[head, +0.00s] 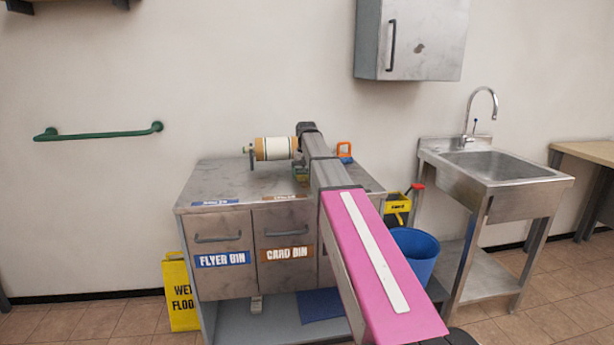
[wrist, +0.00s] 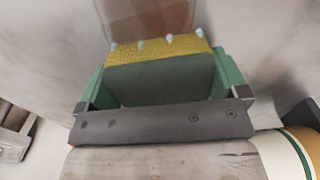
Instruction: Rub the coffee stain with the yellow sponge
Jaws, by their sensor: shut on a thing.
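My gripper (wrist: 160,68) is shut on the yellow sponge (wrist: 158,47), with a green finger at each side of it. The sponge has a yellow layer and a dark green-grey layer, with several small pale drops along its yellow edge. A brown translucent patch, which looks like the coffee stain (wrist: 150,18), lies on the grey surface just beyond the sponge in the wrist view. I cannot tell whether the sponge touches it. In the head view my gripper (head: 301,172) is low over the grey counter (head: 215,181); my arm hides the stain there.
An orange-handled item (head: 345,151) is at the right. Bins, a blue bucket (head: 415,255), a yellow floor sign (head: 179,292) and a sink (head: 495,165) surround the counter.

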